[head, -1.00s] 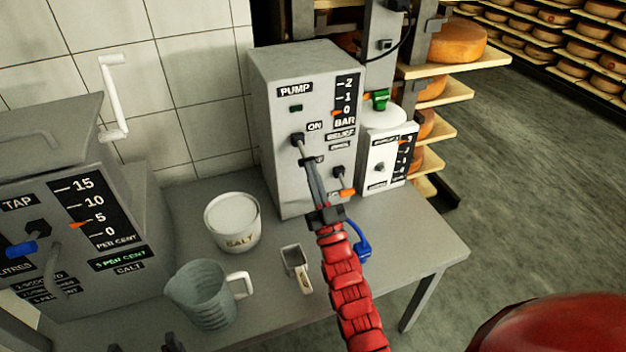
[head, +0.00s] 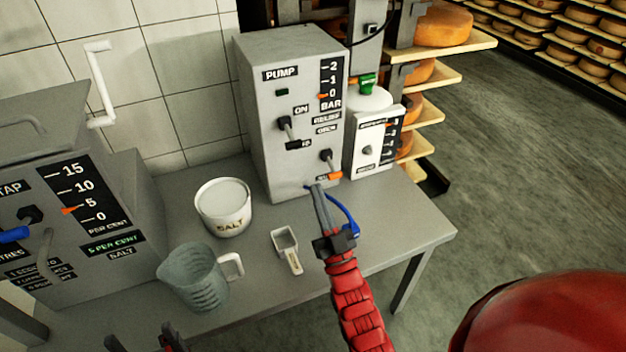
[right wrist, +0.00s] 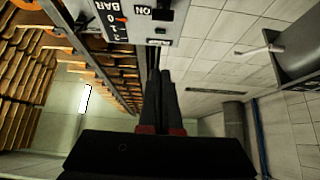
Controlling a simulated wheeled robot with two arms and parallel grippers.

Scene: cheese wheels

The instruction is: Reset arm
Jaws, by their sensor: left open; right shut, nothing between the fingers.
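My right arm, red, reaches up from the bottom of the head view. Its gripper (head: 315,192) is shut and empty, in front of the lower part of the grey pump box (head: 262,130), apart from its levers as far as I can tell. The shut fingers also show in the right wrist view (right wrist: 162,95), with the pump panel (right wrist: 178,18) beyond them. The pump's ON lever (head: 288,130) points down to the right. My left gripper (head: 142,342) is open at the bottom edge of the head view, only its finger tips showing.
A salt tub (head: 222,215), a scoop (head: 287,252) and a clear jug (head: 192,280) stand on the grey table (head: 420,235). A blue curved handle (head: 345,215) is close beside my right gripper. The tap machine (head: 60,260) stands left; cheese shelves (head: 450,45) stand behind.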

